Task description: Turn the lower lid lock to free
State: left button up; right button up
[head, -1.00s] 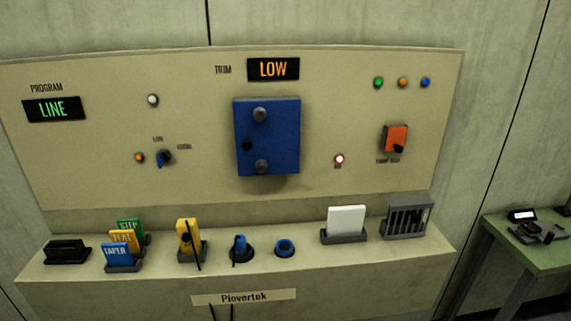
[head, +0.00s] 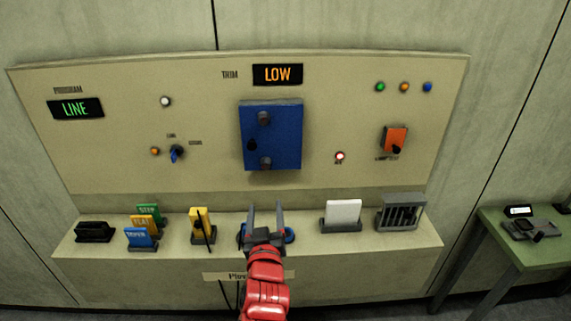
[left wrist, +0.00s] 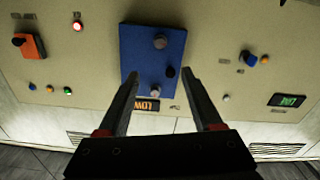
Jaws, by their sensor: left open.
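The blue lid (head: 284,137) is shut on the upright panel. Its lower lock (head: 265,163) is a round grey-brown knob near the bottom edge, and a similar upper lock (head: 264,118) is near the top. In the left wrist view the panel appears upside down, with the lower lock (left wrist: 160,41) above the upper one. My left gripper (head: 265,206) is open and empty, below the lid and in front of the ledge. Its fingers point toward the panel, apart from the lock. I cannot tell which way the lower lock is turned. My right gripper is not in view.
A dark knob (head: 252,145) sits on the lid's left side. The ledge holds a yellow block (head: 201,223), coloured cards (head: 141,238), a white card (head: 343,213) and a slotted rack (head: 401,212). An orange switch (head: 395,138) is at right. A green table (head: 499,239) stands beyond.

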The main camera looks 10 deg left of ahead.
pick_arm(q)
jog(key=b+x, duration=0.3)
jog(key=b, duration=0.6)
send_near(266, 166)
jog(key=x, duration=0.7)
jog(key=shift+w, duration=0.15)
jog(key=shift+w+a, duration=0.3)
jog(key=shift+w, duration=0.35)
grip_shut()
